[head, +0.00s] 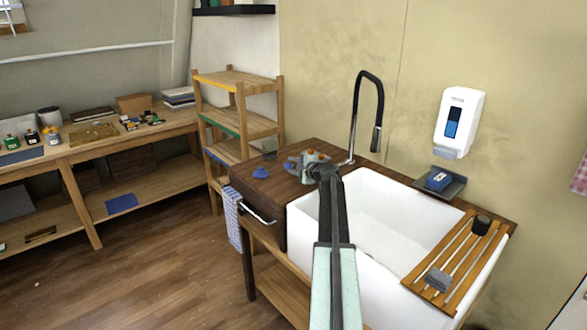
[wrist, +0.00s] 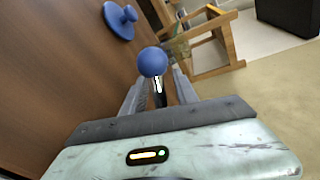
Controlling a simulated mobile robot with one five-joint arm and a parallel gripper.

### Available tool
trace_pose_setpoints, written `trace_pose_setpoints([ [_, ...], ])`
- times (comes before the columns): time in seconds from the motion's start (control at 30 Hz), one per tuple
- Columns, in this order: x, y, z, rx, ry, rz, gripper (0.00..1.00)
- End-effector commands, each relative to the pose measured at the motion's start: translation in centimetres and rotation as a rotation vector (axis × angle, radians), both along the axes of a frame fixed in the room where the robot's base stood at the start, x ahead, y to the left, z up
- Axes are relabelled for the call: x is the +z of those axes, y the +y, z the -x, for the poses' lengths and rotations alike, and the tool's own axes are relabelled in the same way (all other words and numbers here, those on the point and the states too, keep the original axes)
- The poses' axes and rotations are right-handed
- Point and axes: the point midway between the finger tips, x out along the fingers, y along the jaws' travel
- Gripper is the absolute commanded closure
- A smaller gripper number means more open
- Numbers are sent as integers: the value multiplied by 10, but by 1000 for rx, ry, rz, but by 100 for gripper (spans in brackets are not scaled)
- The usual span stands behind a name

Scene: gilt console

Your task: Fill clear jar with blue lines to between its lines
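A small clear jar (head: 269,149) stands on the wooden counter at its back left corner. A clear shape behind the blue ball in the wrist view (wrist: 180,48) looks like the same jar; its lines cannot be made out. My gripper (head: 294,164) is low over the counter, right of the jar, its fingers pointing left. In the wrist view a blue ball (wrist: 152,62) on a dark, striped stem shows at the fingertips (wrist: 162,82). The fingers look apart around the stem; whether they touch it is unclear. A blue knobbed disc (head: 260,172) lies on the counter, also in the wrist view (wrist: 120,21).
A black faucet (head: 370,90) arches over the white sink (head: 385,205), right of my gripper. A slatted wooden rack (head: 460,255) bridges the sink's right end. A soap dispenser (head: 459,120) hangs on the wall. A wooden shelf unit (head: 240,90) stands behind the counter's left end.

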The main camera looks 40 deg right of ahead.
Motion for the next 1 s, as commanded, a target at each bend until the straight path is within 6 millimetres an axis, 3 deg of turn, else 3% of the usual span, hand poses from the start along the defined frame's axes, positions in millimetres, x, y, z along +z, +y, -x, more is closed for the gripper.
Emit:
trace_pose_setpoints([
  [0.1,0,0,1,0,0,0,65],
  [0.23,0,0,1,0,0,0,98],
  [0.27,0,0,1,0,0,0,100],
  [1.0,0,-1,2,-2,2,0,100],
])
